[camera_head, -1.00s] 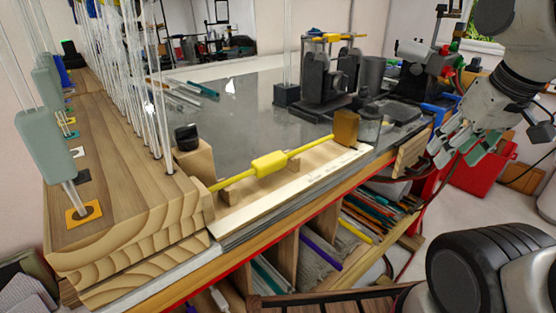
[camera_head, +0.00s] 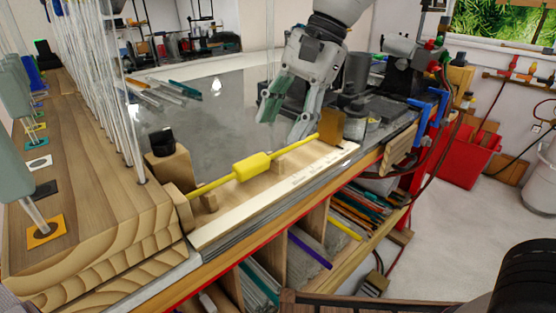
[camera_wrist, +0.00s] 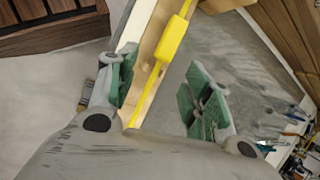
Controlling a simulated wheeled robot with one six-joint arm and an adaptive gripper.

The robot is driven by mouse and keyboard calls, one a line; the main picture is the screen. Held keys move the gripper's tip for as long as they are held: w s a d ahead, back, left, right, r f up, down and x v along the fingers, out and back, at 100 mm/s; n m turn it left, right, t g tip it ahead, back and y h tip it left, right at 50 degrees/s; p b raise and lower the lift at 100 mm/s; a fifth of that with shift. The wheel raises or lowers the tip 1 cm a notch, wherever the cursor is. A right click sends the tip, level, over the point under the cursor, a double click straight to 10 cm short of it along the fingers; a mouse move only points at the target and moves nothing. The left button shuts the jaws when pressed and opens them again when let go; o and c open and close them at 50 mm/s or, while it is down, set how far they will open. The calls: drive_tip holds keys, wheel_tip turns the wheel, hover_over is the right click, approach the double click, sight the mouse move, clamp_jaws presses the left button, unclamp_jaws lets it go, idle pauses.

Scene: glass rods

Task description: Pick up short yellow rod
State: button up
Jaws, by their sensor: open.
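The short yellow rod (camera_head: 210,184) lies across small wooden supports on a light wooden jig with a scale, at the front of the bench. It has a thicker yellow block (camera_head: 252,167) around its middle. My gripper (camera_head: 285,118), with green finger pads, is open and empty above the right half of the rod. In the wrist view, the rod (camera_wrist: 155,76) runs between the two spread fingers of my gripper (camera_wrist: 160,95), apart from both pads. The rod's thick block (camera_wrist: 172,38) shows farther up there. The rod's right end is near a brown block (camera_head: 332,126).
A wooden rack (camera_head: 100,210) with upright glass rods stands at the left. A black-topped wooden block (camera_head: 165,160) sits by the rod's left end. Dark equipment (camera_head: 355,85) stands behind my gripper. Loose rods (camera_head: 160,90) lie on the grey bench top (camera_head: 205,125).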

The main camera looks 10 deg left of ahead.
sight(261, 157)
drive_tip(key=a+f, duration=0.1)
drive_tip(key=f, duration=0.1)
drive_tip(key=s+a+f+m, duration=0.1)
drive_tip(key=f, duration=0.1)
drive_tip(key=a+f+m, duration=0.1)
drive_tip(key=a+f, duration=0.1)
drive_tip(key=shift+s+f, duration=0.35)
drive_tip(key=shift+s, duration=0.05)
clamp_jaws()
